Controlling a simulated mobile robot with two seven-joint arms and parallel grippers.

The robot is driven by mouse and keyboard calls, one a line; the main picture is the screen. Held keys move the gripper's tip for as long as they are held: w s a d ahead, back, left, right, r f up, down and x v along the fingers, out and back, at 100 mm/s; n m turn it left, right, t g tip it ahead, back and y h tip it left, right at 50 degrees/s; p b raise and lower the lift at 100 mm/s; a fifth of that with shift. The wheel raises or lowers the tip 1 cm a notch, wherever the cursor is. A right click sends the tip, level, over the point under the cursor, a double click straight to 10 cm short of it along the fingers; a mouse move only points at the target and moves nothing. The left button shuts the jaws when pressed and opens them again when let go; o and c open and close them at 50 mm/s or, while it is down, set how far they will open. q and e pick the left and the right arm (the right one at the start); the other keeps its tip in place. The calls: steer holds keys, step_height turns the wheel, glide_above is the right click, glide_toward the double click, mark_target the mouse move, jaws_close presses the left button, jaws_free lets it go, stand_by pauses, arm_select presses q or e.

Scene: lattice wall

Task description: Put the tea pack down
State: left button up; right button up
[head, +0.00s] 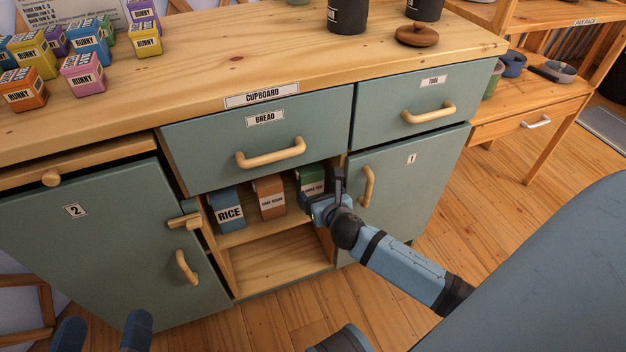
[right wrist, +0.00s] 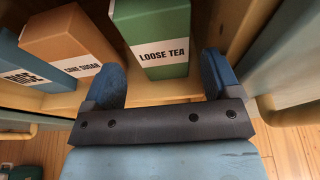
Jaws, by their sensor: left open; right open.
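The tea pack, a green box labelled LOOSE TEA (head: 311,174), stands upright on the upper shelf inside the open middle bay, at its right end. It also shows in the right wrist view (right wrist: 148,22). My right gripper (head: 323,192) is at the front of this shelf, partly covering the pack in the head view. In the right wrist view its two blue fingers (right wrist: 162,66) are spread apart, with the pack beyond and between them; no contact is visible. My left gripper (head: 104,326) is open and empty at the bottom left, in front of door 2.
A sugar box (head: 269,193) and a RICE box (head: 228,210) stand left of the tea. The BREAD drawer (head: 310,150) is above; door 1 (head: 408,190) is right of the bay. The lower shelf (head: 280,272) is empty. Several small RUNNY boxes stand on the top.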

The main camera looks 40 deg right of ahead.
arm_select(q)
step_height(320, 180, up, 2)
steer(key=shift+a+r+t+p, duration=0.1)
steer(key=shift+r+t+p, duration=0.1)
steer(key=shift+t+p, duration=0.35)
arm_select(e)
steer(key=v, duration=0.5)
